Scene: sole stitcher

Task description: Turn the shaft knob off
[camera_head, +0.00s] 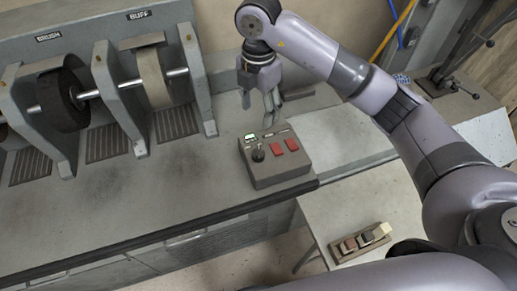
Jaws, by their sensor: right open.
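A grey control box (281,175) sits on the grey machine bench near its front right corner. On its sloped top are a dark round knob (258,155), a small green-lit indicator (250,137) and two red switches (284,147). Which way the knob points is too small to tell. My right gripper (259,112) hangs above and behind the box, fingers down, apart from the knob and empty. My left gripper is not in view.
A brush wheel (64,99) and a buff wheel (153,77) sit on a shaft between grey guards at left. A lower table (352,207) at right holds a small tray of blocks (360,243). Bench around the box is clear.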

